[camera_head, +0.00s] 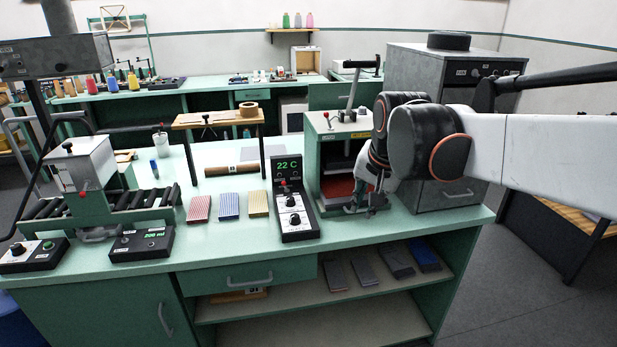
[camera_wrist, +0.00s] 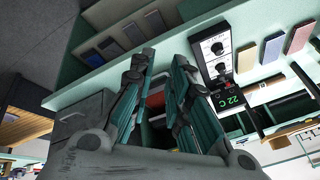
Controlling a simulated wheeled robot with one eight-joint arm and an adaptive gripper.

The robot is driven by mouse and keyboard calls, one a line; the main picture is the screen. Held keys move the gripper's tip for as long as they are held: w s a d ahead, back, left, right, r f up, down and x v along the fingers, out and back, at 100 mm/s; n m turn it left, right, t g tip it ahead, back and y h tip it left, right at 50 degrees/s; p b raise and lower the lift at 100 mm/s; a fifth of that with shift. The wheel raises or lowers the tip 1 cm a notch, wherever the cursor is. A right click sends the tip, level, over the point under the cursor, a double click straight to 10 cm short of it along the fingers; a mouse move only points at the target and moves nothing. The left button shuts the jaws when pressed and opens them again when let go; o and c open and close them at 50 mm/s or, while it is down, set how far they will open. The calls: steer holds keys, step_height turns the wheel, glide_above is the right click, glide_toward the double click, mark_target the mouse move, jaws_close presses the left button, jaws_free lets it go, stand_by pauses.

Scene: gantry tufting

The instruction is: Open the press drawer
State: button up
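The press (camera_head: 336,150) is a green box with a lever on top, on the bench right of the temperature panel. A red surface (camera_head: 337,188) shows inside its open front, low down; it also shows as a red patch in the wrist view (camera_wrist: 156,98). I take this low part for the drawer, and cannot tell how far out it is. My gripper (camera_head: 367,203) is at the right of the press front, pointing down. In the wrist view my gripper (camera_wrist: 162,66) has its fingers apart, with nothing clearly between them. The drawer's handle is not clearly visible, and my gripper hides the press's right side.
The temperature panel (camera_head: 292,206) reads 22 C just left of the press. A grey cabinet (camera_head: 434,196) with a drawer handle stands right, close behind my arm. Coloured blocks (camera_head: 229,206) lie further left. Below the bench, an open shelf (camera_head: 300,306) holds dark blocks.

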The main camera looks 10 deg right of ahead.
steer(key=w+d+f+m+g+p, duration=0.1)
steer(key=w+d+f+m+p, duration=0.15)
steer(key=w, duration=0.55)
steer(key=w+d+f+m+g+p, duration=0.1)
steer(key=w+d+f+m, duration=0.1)
steer(key=w+d+m, duration=0.35)
steer(key=w+d+f+m+g+p, duration=0.1)
steer(key=w+d+f+m+p, duration=0.15)
steer(key=w, duration=0.65)
steer(key=shift+n, duration=0.25)
steer(key=w+f+b, duration=0.1)
steer(key=f, duration=0.3)
steer(key=f+b, duration=0.2)
steer(key=f, duration=0.2)
steer(key=w+f+b, duration=0.1)
steer(key=f, duration=0.4)
steer(key=shift+w+a+b, duration=0.1)
steer(key=shift+w+b, duration=0.2)
steer(key=shift+w, duration=0.05)
jaws_close()
